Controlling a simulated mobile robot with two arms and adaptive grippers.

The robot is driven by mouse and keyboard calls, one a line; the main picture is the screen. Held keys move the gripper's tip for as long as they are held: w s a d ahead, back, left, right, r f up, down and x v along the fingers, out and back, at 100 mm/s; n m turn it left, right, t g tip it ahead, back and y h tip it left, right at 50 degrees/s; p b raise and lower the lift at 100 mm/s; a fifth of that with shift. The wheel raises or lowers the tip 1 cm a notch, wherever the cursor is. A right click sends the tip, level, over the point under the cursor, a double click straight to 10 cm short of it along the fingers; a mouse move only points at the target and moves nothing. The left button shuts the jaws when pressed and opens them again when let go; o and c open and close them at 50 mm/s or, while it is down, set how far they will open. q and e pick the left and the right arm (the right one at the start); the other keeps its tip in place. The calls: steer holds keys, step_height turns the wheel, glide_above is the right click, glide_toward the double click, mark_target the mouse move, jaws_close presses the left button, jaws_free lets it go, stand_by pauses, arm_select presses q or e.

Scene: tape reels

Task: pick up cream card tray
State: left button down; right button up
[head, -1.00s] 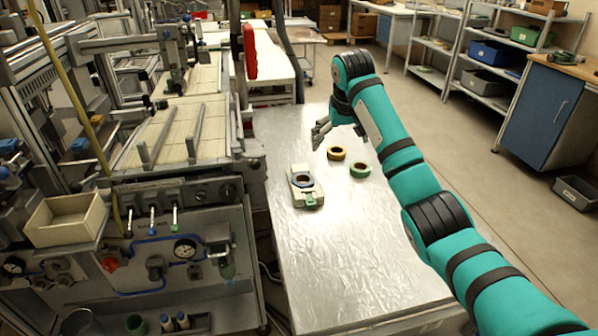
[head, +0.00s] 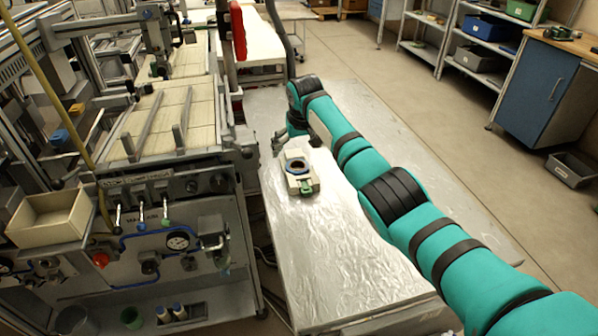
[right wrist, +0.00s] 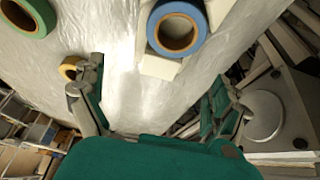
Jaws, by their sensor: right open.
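The cream card tray (head: 292,154) lies on the silver-covered table, with a blue-rimmed reel (head: 298,166) on it and a small green part at its near end. In the right wrist view the tray (right wrist: 160,68) shows partly, behind the blue reel (right wrist: 177,30). My right gripper (head: 281,141) is just beyond and left of the tray in the head view, partly hidden by my arm. In the wrist view its fingers (right wrist: 155,82) are spread and empty, with the tray ahead, apart from them. My left gripper is not in view.
A green reel (right wrist: 28,14) and a yellow reel (right wrist: 70,67) lie beside the tray; my arm hides them in the head view. A machine with an open cream box (head: 52,222) stands left of the table. The table's near part (head: 350,270) is clear.

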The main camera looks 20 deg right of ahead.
mark_target(296, 157)
steer(key=shift+f, duration=0.25)
steer(key=x, duration=0.1)
steer(key=b+x, duration=0.1)
steer(key=x, duration=0.2)
steer(key=shift+s+a+f, duration=0.15)
steer(key=shift+s+f, duration=0.1)
steer(key=shift+w+f+b, duration=0.15)
steer(key=shift+f+b, duration=0.1)
steer(key=shift+b, duration=0.15)
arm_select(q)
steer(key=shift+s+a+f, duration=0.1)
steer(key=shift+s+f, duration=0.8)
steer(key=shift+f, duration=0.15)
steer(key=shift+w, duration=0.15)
arm_select(e)
steer(key=c, duration=1.3)
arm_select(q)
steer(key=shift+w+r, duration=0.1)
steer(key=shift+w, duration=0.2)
arm_select(e)
steer(key=shift+c, duration=0.3)
